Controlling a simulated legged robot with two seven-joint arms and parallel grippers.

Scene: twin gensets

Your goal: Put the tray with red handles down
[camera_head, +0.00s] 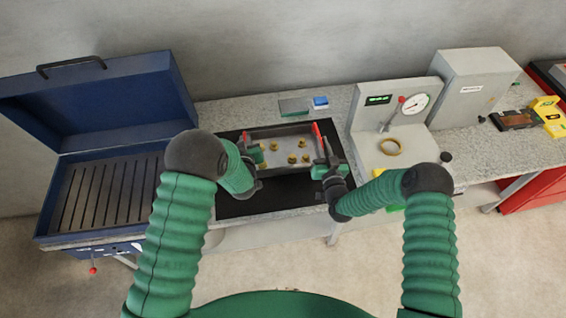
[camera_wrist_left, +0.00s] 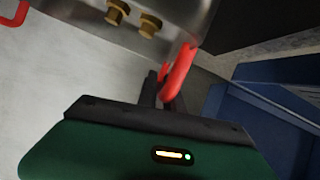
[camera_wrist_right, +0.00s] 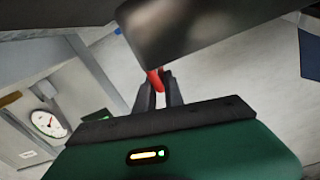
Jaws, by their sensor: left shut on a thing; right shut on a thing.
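The metal tray (camera_head: 282,132) has a red handle at each end and holds several brass fittings (camera_head: 292,158). It is over the black mat (camera_head: 235,205) on the bench; I cannot tell whether it touches the mat. My left gripper (camera_head: 256,156) is shut on the tray's left red handle, which shows clearly in the left wrist view (camera_wrist_left: 178,72). My right gripper (camera_head: 324,160) is shut on the right red handle, seen in the right wrist view (camera_wrist_right: 155,80). The grippers and arms hide parts of the tray's ends.
A blue lidded machine (camera_head: 110,190) with a slotted bed stands to the left. A grey gauge station (camera_head: 395,160) with a brass ring stands to the right, near a grey cabinet (camera_head: 475,85). Small grey and blue items (camera_head: 320,102) lie behind the mat.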

